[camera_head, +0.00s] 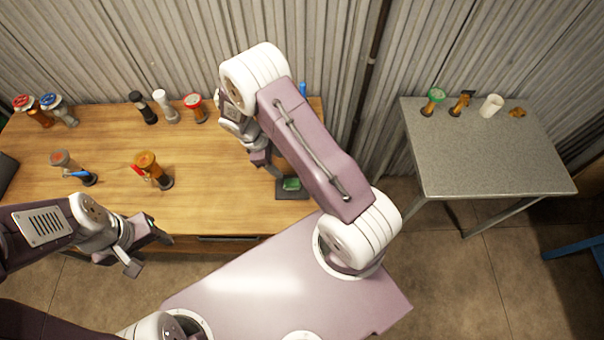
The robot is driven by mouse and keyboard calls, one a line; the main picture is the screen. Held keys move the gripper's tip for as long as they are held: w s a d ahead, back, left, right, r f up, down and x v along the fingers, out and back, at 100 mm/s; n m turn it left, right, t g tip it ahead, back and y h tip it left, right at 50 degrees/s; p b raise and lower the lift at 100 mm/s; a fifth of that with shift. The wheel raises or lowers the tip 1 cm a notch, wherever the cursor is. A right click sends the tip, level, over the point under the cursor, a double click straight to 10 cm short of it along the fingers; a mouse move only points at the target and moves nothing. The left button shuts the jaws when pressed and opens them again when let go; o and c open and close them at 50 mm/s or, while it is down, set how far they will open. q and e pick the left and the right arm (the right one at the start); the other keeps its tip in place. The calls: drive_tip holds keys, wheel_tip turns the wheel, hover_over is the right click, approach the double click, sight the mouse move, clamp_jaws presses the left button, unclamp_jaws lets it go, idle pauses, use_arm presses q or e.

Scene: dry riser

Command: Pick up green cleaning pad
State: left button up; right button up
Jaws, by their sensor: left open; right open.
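The green cleaning pad (291,184) lies on a small dark tray (292,195) near the front right edge of the wooden table. My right gripper (268,165) is open, pointing down just to the left of and behind the pad. I cannot tell its exact height, and my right arm hides part of the area above the pad. My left gripper (150,253) is open and empty, in front of the table's front edge at the left, far from the pad.
A grey table (485,155) at right holds a white cup (491,105). The table's middle is clear.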

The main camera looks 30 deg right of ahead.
sight(292, 182)
drive_tip(key=shift+g, duration=0.4)
drive_tip(key=s+f+p, duration=0.1)
drive_tip(key=s+d+f+p, duration=0.1)
drive_tip(key=s+f, duration=0.1)
drive_tip(key=shift+f+p, duration=0.25)
drive_tip(key=shift+p, duration=0.15)
drive_tip(key=shift+f, duration=0.35)
drive_tip(key=p+x, duration=0.1)
drive_tip(key=x, duration=0.4)
drive_tip(key=shift+a+p, duration=0.1)
drive_tip(key=shift+p, duration=0.25)
clamp_jaws()
